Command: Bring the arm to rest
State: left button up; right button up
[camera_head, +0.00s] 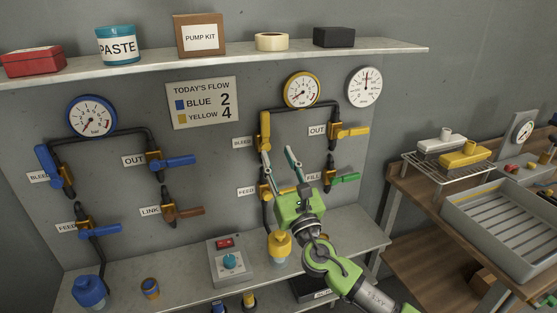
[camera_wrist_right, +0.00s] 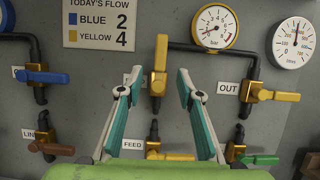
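My right gripper (camera_head: 277,158) reaches in from the lower right in the head view. Its fingers are spread apart with nothing between them; they also show in the right wrist view (camera_wrist_right: 153,85). It is in front of the yellow line's valves. The yellow bleed handle (camera_head: 265,132) stands upright just behind the left fingertip; in the right wrist view it shows between the fingertips (camera_wrist_right: 161,52). The gripper appears apart from it. The yellow feed valve (camera_wrist_right: 154,150) sits lower, partly hidden by the gripper in the head view. My left gripper is not in view.
Blue valves (camera_head: 180,161) and a brown link handle (camera_head: 184,211) are on the left of the panel. A shelf (camera_head: 215,57) with boxes runs above. A control box (camera_head: 231,262) and a yellow bottle (camera_head: 279,246) stand on the ledge below. A grey tray (camera_head: 505,232) is at right.

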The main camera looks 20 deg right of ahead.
dwell(0.3)
jog(key=s+d+f+m+g+h, duration=0.25)
jog(key=s+f+m+g, duration=0.25)
jog(key=s+f+m, duration=0.45)
jog(key=s+d+f+m+g+h, duration=0.25)
jog(key=s+f+m+g, duration=0.3)
jog(key=f+m, duration=0.7)
jog(key=s+a+f+m+g+y, duration=0.2)
jog(key=s+a+f+m+g, duration=0.15)
jog(key=s, duration=0.45)
jog(key=s+a+f+m+g+y, duration=0.25)
jog(key=s+f+m, duration=0.25)
jog(key=s, duration=0.3)
jog(key=s+a+f+m+g+y, duration=0.2)
jog(key=s+a+f+m+g, duration=0.15)
jog(key=s, duration=0.45)
notch_tip(320, 180, down, 26)
jog(key=s, duration=0.3)
jog(key=s+d+f, duration=0.1)
jog(key=s+f, duration=0.6)
jog(key=s, duration=0.1)
jog(key=s+d+f+g, duration=0.1)
jog(key=s+d+f, duration=0.1)
jog(key=s+f, duration=0.6)
jog(key=shift+d+f+n+h, duration=0.15)
jog(key=shift+d+n+h, duration=0.15)
jog(key=shift+h, duration=0.05)
